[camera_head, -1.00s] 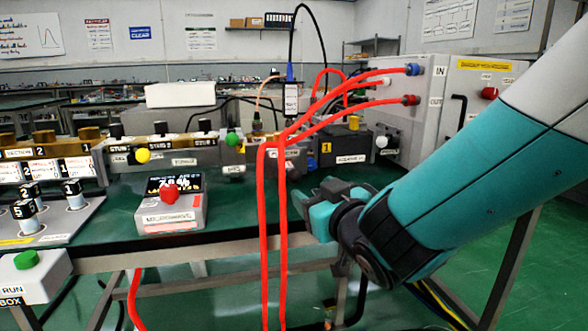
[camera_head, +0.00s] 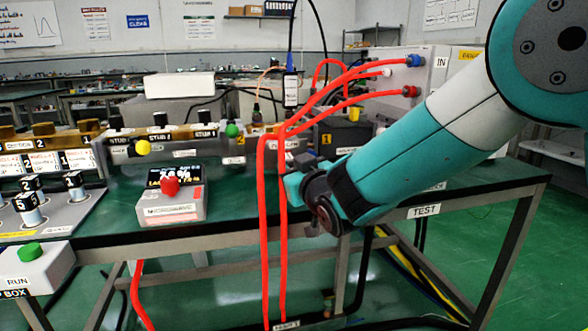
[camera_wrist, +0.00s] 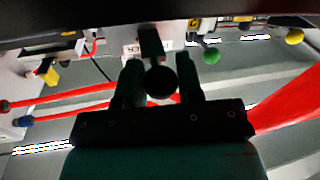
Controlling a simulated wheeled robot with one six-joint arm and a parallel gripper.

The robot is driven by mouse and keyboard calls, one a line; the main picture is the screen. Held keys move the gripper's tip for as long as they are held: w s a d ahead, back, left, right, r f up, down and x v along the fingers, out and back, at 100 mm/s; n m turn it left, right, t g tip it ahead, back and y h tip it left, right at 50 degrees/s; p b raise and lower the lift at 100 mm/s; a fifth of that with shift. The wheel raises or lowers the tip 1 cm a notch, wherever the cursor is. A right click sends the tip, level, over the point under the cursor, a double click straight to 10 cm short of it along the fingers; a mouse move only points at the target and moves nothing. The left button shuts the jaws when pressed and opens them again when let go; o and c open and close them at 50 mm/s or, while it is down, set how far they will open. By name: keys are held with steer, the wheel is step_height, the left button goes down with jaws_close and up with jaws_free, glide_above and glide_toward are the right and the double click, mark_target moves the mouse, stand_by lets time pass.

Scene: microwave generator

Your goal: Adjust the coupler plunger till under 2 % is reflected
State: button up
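In the wrist view a dark round knob (camera_wrist: 161,82) on a dark stem sits between the two fingers of my gripper (camera_wrist: 159,85). A white label partly readable as ending in "LER" (camera_wrist: 148,47) is behind it, so it looks like the coupler plunger. The fingers stand apart with gaps beside the knob; I see no clear contact. In the head view my gripper (camera_head: 290,186) is at the bench's front side, behind the red hoses (camera_head: 272,230), which hide the plunger. The display unit (camera_head: 172,208) has lit text too small to read surely, partly covered by a red knob (camera_head: 170,186).
Two red hoses hang close to my gripper. A green knob (camera_head: 233,130) and yellow knob (camera_head: 143,148) lie left along the waveguide. The grey cabinet (camera_head: 440,75) with hose ports is behind my arm. The green bench top (camera_head: 235,200) is bare between display and hoses.

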jaws_close()
steer(key=shift+w+f+b, duration=0.1)
steer(key=shift+w+b, duration=0.2)
steer(key=shift+w, duration=0.05)
steer(key=o, duration=0.6)
jaws_free()
steer(key=shift+b+v, duration=1.6)
steer(key=shift+v, duration=7.15)
